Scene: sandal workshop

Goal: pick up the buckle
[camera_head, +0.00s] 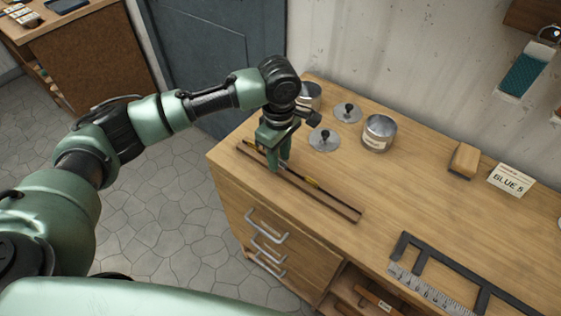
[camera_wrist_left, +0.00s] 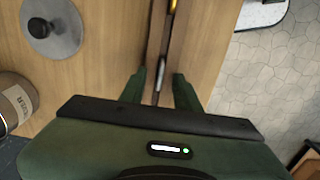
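My left gripper (camera_head: 279,166) points down over the narrow brown tray (camera_head: 333,206) near the bench's front left edge. In the left wrist view, the fingers of my left gripper (camera_wrist_left: 161,80) stand apart on either side of the tray's groove. A thin dark and silvery piece (camera_wrist_left: 157,97) shows between them; I cannot tell whether it is the buckle or part of a slim tool. No buckle shape is clear in either view. A slim black and yellow tool (camera_head: 312,183) lies along the tray, partly hidden by the gripper. My right gripper is out of view.
Round metal lids with black knobs (camera_head: 324,139) and a labelled tin (camera_head: 379,133) stand behind the gripper. A wooden block (camera_head: 464,160), a card reading "BLUE 5" (camera_head: 511,179) and a dark metal square (camera_head: 428,257) lie to the right. The bench middle is clear.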

